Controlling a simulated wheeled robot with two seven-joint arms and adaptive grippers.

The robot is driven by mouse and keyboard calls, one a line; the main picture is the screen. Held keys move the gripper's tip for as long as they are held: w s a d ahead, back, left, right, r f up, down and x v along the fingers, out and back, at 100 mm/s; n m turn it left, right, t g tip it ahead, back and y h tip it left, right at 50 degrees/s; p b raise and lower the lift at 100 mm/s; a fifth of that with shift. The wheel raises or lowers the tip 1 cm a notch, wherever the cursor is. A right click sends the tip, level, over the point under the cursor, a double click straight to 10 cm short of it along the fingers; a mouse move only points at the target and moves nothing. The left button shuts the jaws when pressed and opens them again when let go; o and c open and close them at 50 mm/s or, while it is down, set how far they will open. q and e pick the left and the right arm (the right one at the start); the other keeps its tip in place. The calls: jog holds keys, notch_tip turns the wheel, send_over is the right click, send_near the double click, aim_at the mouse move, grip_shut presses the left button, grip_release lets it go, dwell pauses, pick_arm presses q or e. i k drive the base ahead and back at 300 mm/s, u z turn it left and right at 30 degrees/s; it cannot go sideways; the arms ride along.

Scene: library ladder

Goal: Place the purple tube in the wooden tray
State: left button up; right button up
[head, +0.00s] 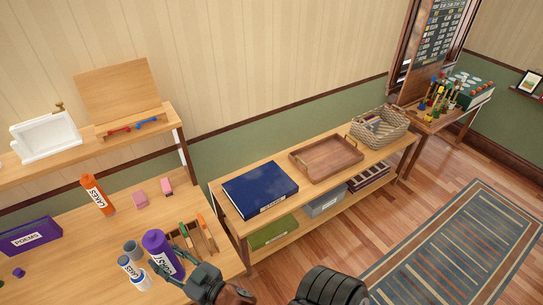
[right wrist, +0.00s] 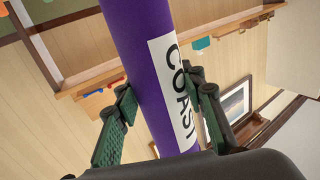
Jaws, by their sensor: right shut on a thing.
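The purple tube (head: 160,252), with a white label reading COAST, stands about upright over the left table. My right gripper (head: 170,272) is shut on it. In the right wrist view the tube (right wrist: 138,60) runs between the two green-padded fingers of the gripper (right wrist: 160,112). I cannot tell whether the tube's lower end touches the table. The wooden tray (head: 326,158) lies empty on the low bench to the right, between a blue book and a wicker basket. My left gripper is not in view.
The blue book (head: 260,190) and basket (head: 380,128) flank the tray.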

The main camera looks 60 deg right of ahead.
aim_at(335, 158)
jog(key=z, duration=0.6)
jog(key=k, duration=0.85)
jog(key=z, duration=1.1)
jog(key=i, duration=0.5)
jog(key=z, duration=1)
jog(key=i, duration=2.05)
jog(key=u, duration=1)
jog(key=i, duration=0.3)
jog(key=u, duration=0.1)
